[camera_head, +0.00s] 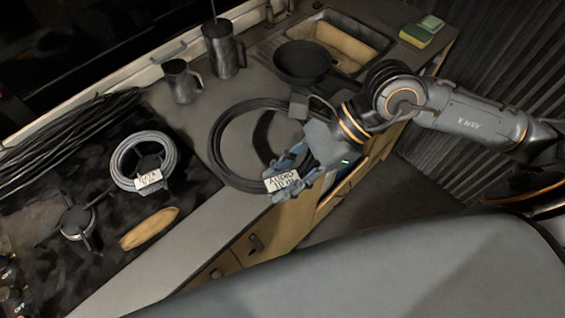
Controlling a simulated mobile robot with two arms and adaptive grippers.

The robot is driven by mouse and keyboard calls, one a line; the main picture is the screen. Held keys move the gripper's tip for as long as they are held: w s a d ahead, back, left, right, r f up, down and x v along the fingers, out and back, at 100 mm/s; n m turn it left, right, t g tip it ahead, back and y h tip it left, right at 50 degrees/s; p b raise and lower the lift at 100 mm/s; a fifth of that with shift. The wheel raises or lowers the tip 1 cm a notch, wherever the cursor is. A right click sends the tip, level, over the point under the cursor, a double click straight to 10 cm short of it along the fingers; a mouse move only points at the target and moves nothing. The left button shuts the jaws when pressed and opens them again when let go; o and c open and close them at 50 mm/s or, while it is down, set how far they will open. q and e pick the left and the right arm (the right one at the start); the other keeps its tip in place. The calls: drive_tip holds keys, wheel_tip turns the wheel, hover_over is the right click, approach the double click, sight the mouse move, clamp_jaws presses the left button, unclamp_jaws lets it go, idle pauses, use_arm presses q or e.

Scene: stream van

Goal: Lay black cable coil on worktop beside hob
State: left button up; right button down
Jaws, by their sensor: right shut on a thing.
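The black cable coil (214,139) is a large ring with a white paper label (283,181) marked "AUDIO" and a second line too small to read for sure. It is at the worktop (181,232), to the right of the dark hob (108,262). My right gripper (287,178) is shut on the coil at its lower right, close to the label. I cannot tell whether the coil rests fully on the worktop or is held slightly above it. My left gripper is out of view.
A grey cable coil (126,181) with a label lies on the hob, near a bread-like piece (149,229). Black cables (60,147) lie behind. Two metal jugs (182,82) (222,52), a pan (301,62), a sink (345,47) and a sponge (416,36) stand along the back.

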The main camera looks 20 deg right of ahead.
drive_tip(key=w+d+f, duration=0.1)
drive_tip(key=w+f, duration=0.1)
drive_tip(key=w, duration=0.1)
drive_tip(key=w+d+f+b, duration=0.1)
drive_tip(key=w+f, duration=0.2)
drive_tip(key=w+d+f+b, duration=0.1)
drive_tip(key=w+d+f, duration=0.1)
drive_tip(key=w, duration=0.2)
drive_tip(key=shift+f, duration=0.4)
drive_tip(key=shift+w+d+f, duration=0.1)
drive_tip(key=shift+w+f, duration=0.05)
drive_tip(key=shift+f, duration=0.15)
drive_tip(key=f+b, duration=0.1)
drive_tip(key=f, duration=0.2)
drive_tip(key=shift+w+d+f, duration=0.1)
drive_tip(key=shift+w+f, duration=0.1)
drive_tip(key=c, duration=1)
unclamp_jaws()
drive_tip(key=shift+s, duration=0.1)
